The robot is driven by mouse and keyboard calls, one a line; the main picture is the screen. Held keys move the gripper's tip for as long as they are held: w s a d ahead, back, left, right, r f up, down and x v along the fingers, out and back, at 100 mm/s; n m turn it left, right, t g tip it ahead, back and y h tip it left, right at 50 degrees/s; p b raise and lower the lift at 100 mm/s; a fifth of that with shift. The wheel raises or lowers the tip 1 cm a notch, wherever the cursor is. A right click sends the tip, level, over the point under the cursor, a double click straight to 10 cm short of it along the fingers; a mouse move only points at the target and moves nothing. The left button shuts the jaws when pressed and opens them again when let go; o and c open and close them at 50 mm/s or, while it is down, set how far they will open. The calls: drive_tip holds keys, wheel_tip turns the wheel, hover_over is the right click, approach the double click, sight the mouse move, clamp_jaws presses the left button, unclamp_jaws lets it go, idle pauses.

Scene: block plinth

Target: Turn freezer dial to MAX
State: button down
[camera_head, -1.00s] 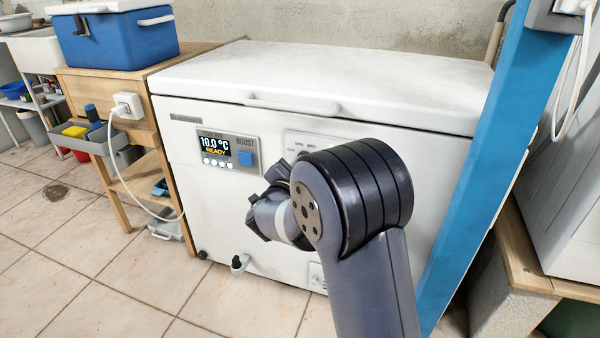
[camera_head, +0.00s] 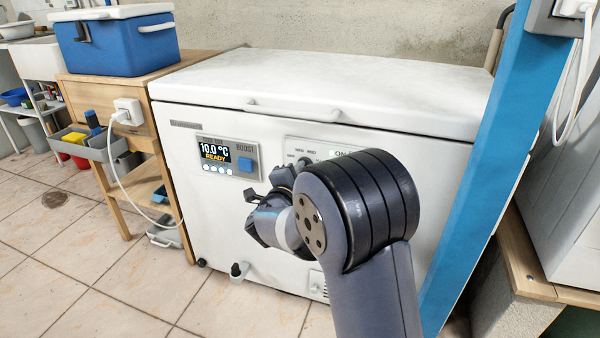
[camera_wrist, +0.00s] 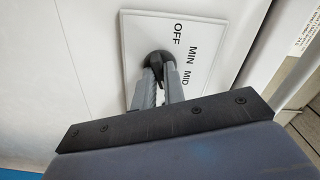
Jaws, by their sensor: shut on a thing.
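The white chest freezer (camera_head: 200,235) stands against the wall. Its pale dial panel (camera_head: 322,144) is partly hidden by my arm in the head view. In the wrist view the panel (camera_wrist: 215,45) shows the labels OFF, MIN and MID; I see no MAX label. The dark round dial (camera_wrist: 157,59) is between my fingertips. My gripper (camera_wrist: 158,78) is shut on the dial. In the head view my gripper (camera_head: 283,176) is at the panel, and its fingers are hard to make out. I cannot tell where the dial points.
A display (camera_head: 215,154) reads 10.0 °C READY, beside a blue BOOST button (camera_head: 246,163). A blue post (camera_head: 490,190) stands close on the right. A wooden bench (camera_head: 140,85) with a blue cooler (camera_head: 115,40) is at left. The tiled floor at front left is clear.

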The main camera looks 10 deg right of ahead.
drive_tip(key=shift+f, duration=0.1)
drive_tip(key=c, duration=1.5)
unclamp_jaws()
drive_tip(key=shift+s, duration=0.1)
drive_tip(key=p+v, duration=0.3)
drive_tip(key=v, duration=0.7)
drive_tip(key=shift+s+a, duration=0.2)
drive_tip(key=shift+s, duration=0.1)
drive_tip(key=b+x, duration=0.3)
drive_tip(key=x, duration=0.8)
